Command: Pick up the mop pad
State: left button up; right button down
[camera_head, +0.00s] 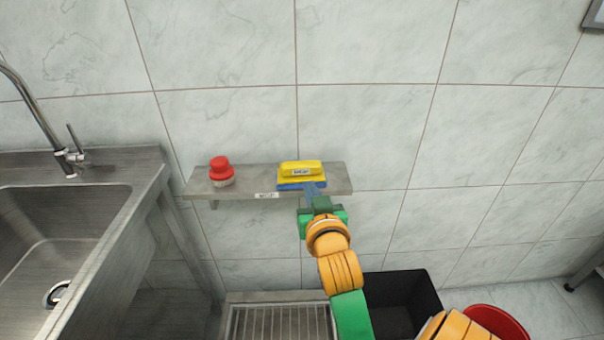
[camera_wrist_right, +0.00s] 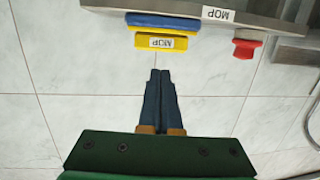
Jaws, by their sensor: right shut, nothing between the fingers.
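The mop pad is a yellow block on a blue base with a white label. It lies on the grey wall shelf, right of its middle, in the head view (camera_head: 301,169). The fingers hide a little of the blue base in the head view. My left gripper is not in view.
A red-topped brush (camera_head: 221,172) stands on the shelf (camera_head: 255,178), left of the pad. A steel sink (camera_head: 60,230) is at the left. Below are a metal grate (camera_head: 280,322), a black bin (camera_head: 405,290) and a red bucket (camera_head: 498,322). The tiled wall backs the shelf closely.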

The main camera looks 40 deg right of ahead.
aim_at(299, 168)
jog(key=x, duration=0.4)
jog(key=r+p+x, duration=0.1)
jog(key=x, duration=0.2)
jog(key=r+x, duration=0.1)
jog(key=x, duration=0.3)
jog(key=shift+w+a+r, duration=0.1)
jog(key=shift+w, duration=0.55)
jog(key=shift+a+f+p, duration=0.15)
jog(key=shift+f+p, duration=0.15)
jog(key=shift+f, duration=0.55)
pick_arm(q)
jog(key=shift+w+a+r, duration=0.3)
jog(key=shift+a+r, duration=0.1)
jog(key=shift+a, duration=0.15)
pick_arm(e)
jog(key=shift+s, duration=0.1)
jog(key=shift+s+a+p, duration=0.3)
jog(key=shift+s+a, duration=0.05)
jog(key=shift+s, duration=0.1)
jog(key=shift+s+a, duration=0.3)
jog(key=shift+s, duration=0.25)
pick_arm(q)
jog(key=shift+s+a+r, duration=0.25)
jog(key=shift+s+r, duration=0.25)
pick_arm(e)
jog(key=shift+w+r, duration=0.1)
